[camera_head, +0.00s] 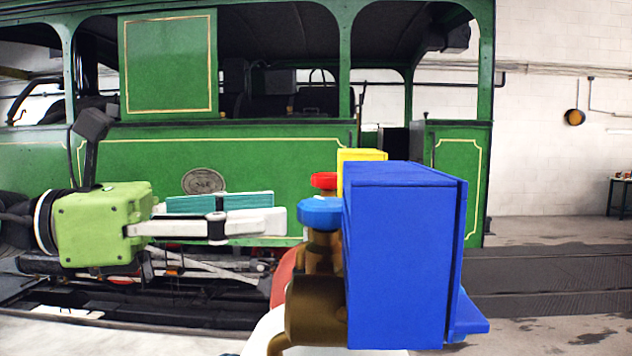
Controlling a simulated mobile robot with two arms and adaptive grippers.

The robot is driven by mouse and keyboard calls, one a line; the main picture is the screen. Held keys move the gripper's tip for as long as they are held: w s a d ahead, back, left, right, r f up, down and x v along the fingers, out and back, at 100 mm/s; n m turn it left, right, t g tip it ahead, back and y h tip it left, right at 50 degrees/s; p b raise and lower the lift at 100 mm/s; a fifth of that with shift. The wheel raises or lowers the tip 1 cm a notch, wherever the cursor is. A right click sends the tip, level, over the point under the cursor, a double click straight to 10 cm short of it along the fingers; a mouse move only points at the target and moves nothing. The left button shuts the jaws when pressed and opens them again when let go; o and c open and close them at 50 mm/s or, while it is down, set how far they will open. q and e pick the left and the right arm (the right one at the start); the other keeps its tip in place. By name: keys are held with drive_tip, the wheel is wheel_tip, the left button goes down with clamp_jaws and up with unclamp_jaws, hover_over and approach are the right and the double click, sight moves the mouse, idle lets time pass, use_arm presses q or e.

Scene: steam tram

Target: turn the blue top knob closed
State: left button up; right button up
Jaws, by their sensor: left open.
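The blue top knob (321,213) sits on top of a brown, bronze-like valve body (318,305), at the left side of a large blue box (402,255). A red knob (324,181) shows just behind and above it. My left gripper (276,212) comes in from the left, level with the blue knob, its fingers pointing right. Its jaws are open, with teal pads showing behind the near white finger. The fingertips end a little left of the blue knob in the picture, with a small gap. Nothing is between the fingers. My right gripper is not in view.
A yellow box (360,155) stands behind the blue box. A green steam tram (262,160) fills the background. A reddish rounded part (285,275) shows beside the valve body. Open floor (560,285) lies at the right.

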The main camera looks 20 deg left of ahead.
sight(298, 207)
use_arm(q)
drive_tip(key=p+x, duration=0.2)
drive_tip(key=x, duration=0.2)
drive_tip(key=shift+r, duration=0.1)
drive_tip(key=shift+p+x, duration=0.8)
drive_tip(key=shift+x, duration=0.55)
drive_tip(key=shift+a, duration=0.1)
drive_tip(key=c, duration=0.8)
